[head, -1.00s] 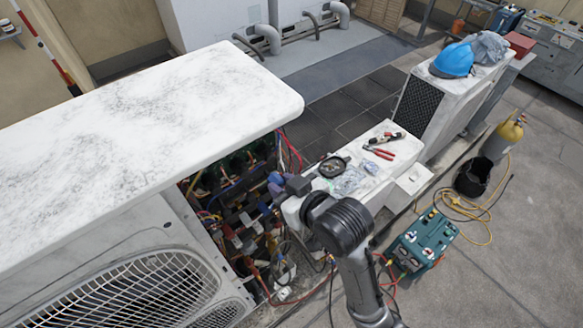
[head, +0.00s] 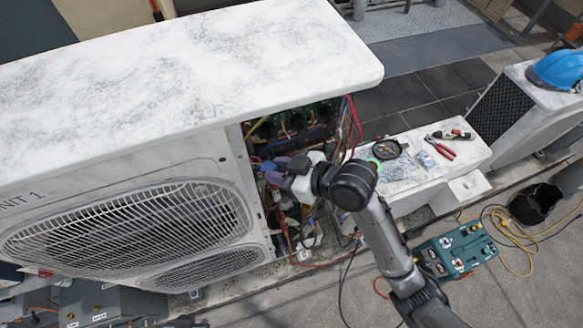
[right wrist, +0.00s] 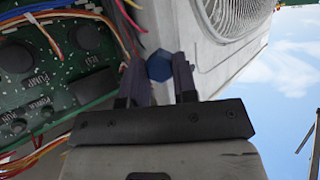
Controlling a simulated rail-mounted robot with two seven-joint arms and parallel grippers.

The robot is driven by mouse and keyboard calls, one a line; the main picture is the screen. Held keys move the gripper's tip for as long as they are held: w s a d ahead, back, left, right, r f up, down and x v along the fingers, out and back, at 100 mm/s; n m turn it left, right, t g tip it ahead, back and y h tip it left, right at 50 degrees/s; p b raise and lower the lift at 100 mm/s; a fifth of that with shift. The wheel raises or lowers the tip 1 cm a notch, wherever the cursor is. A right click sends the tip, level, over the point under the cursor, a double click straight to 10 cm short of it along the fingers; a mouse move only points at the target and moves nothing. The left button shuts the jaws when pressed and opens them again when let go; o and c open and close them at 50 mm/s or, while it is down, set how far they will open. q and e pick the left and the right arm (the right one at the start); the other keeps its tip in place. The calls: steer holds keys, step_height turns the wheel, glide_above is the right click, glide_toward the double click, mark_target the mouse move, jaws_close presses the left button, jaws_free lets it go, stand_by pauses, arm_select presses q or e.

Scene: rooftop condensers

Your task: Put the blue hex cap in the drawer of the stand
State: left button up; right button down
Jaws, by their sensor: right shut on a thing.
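The blue hex cap (right wrist: 159,65) is between the two dark fingers of my right gripper (right wrist: 160,75) in the right wrist view, which is shut on it. In the head view my right gripper (head: 268,172) is at the open wiring bay at the right end of the condenser; I cannot make out the cap there. The stand appears to be the low white unit (head: 440,172) right of the bay. A white box-like part (head: 468,187) juts from its front; I cannot tell whether it is the drawer. A dark piece at the bottom edge may be my left gripper (head: 186,322), mostly cut off.
The condenser (head: 190,70) has a broad marbled top overhanging the bay. Wires and a green circuit board (right wrist: 60,75) are close to my right gripper. A gauge (head: 387,149) and red pliers (head: 440,149) lie on the stand. A teal box (head: 458,250) with cables stands on the floor.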

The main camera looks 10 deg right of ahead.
steer(key=shift+w+a+f+n+g+y, duration=0.5)
steer(key=shift+w+a+f+n+g, duration=0.15)
steer(key=shift+f+n+g, duration=0.2)
steer(key=shift+s+d+f+n+g+y, duration=0.15)
steer(key=shift+d+n+g+y, duration=0.1)
steer(key=shift+d+n+g, duration=0.4)
steer(key=shift+s+d+r+n+g+y, duration=0.1)
steer(key=shift+s+d+n+g+y, duration=0.2)
steer(key=shift+n+g, duration=0.6)
steer(key=shift+d+f+n+g+y, duration=0.15)
steer(key=shift+d+n+g, duration=0.45)
steer(key=shift+g, duration=0.3)
steer(key=shift+r, duration=0.1)
